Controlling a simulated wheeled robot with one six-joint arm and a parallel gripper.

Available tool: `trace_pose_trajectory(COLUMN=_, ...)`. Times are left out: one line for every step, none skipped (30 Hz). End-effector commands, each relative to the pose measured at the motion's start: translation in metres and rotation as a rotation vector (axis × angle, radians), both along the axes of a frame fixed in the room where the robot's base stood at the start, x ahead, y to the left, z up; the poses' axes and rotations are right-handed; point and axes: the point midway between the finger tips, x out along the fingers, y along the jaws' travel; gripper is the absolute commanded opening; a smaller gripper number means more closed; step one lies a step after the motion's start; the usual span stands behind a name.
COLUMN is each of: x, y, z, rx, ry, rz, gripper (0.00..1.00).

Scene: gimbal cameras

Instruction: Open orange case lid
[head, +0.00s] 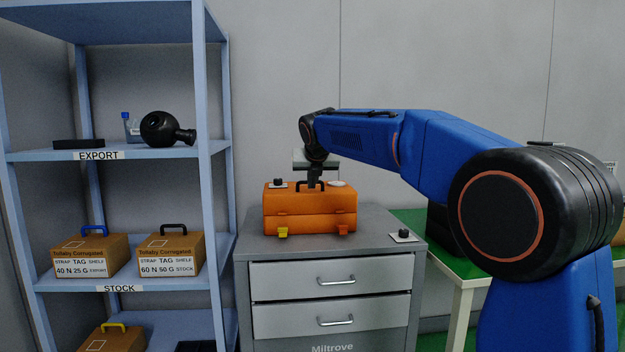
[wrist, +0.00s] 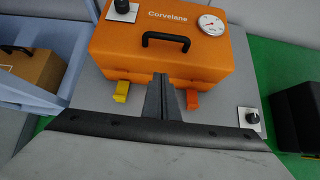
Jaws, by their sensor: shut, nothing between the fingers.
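The orange case (head: 310,208) stands shut on top of the grey drawer cabinet. In the wrist view the case (wrist: 200,60) shows its lid with a black handle (wrist: 166,38), a dial gauge (wrist: 211,24) and a black knob on a plate (wrist: 122,8). A yellow latch (wrist: 120,92) and an orange latch (wrist: 193,99) hang at its front. My gripper (wrist: 163,78) is shut and empty. In the wrist view its fingertips appear in front of the case's front edge, between the latches. Whether they touch the case I cannot tell.
The grey cabinet (head: 330,247) has drawers, and a knob on a plate (head: 404,236) sits on its right side. A blue shelf rack (head: 205,120) with boxes stands close on the left. A green-topped table (head: 432,235) is at the right.

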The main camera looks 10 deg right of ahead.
Motion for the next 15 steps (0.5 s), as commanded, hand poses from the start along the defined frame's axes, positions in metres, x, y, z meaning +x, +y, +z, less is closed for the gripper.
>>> trace_pose_trajectory(x=0.007, y=0.000, z=-0.007, rx=-0.001, ry=0.002, rz=-0.001, gripper=0.00)
trace_pose_trajectory(x=0.011, y=-0.001, z=-0.011, rx=0.000, ry=0.001, rz=-0.001, gripper=0.00)
trace_pose_trajectory(x=0.016, y=-0.001, z=-0.016, rx=0.000, ry=0.002, rz=-0.001, gripper=0.00)
trace_pose_trajectory(x=0.021, y=-0.001, z=-0.020, rx=0.000, ry=0.003, rz=-0.001, gripper=0.00)
trace_pose_trajectory(x=0.024, y=-0.001, z=-0.023, rx=0.000, ry=0.002, rz=-0.001, gripper=0.00)
trace_pose_trajectory(x=0.030, y=-0.001, z=-0.027, rx=0.000, ry=0.001, rz=-0.001, gripper=0.00)
trace_pose_trajectory(x=0.033, y=-0.001, z=-0.031, rx=0.001, ry=0.001, rz=-0.002, gripper=0.00)
trace_pose_trajectory(x=0.038, y=-0.001, z=-0.035, rx=0.001, ry=0.002, rz=-0.002, gripper=0.00)
trace_pose_trajectory(x=0.043, y=-0.001, z=-0.040, rx=0.001, ry=0.002, rz=-0.002, gripper=0.00)
trace_pose_trajectory(x=0.046, y=-0.001, z=-0.043, rx=0.001, ry=0.002, rz=-0.002, gripper=0.00)
trace_pose_trajectory(x=0.050, y=-0.001, z=-0.046, rx=0.001, ry=0.001, rz=-0.002, gripper=0.00)
trace_pose_trajectory(x=0.055, y=-0.001, z=-0.040, rx=0.002, ry=-0.002, rz=-0.002, gripper=0.00)
trace_pose_trajectory(x=0.059, y=-0.001, z=-0.037, rx=0.001, ry=-0.001, rz=-0.002, gripper=0.00)
trace_pose_trajectory(x=0.062, y=-0.001, z=-0.035, rx=0.000, ry=-0.002, rz=-0.001, gripper=0.00)
trace_pose_trajectory(x=0.066, y=-0.001, z=-0.032, rx=0.001, ry=-0.003, rz=-0.001, gripper=0.00)
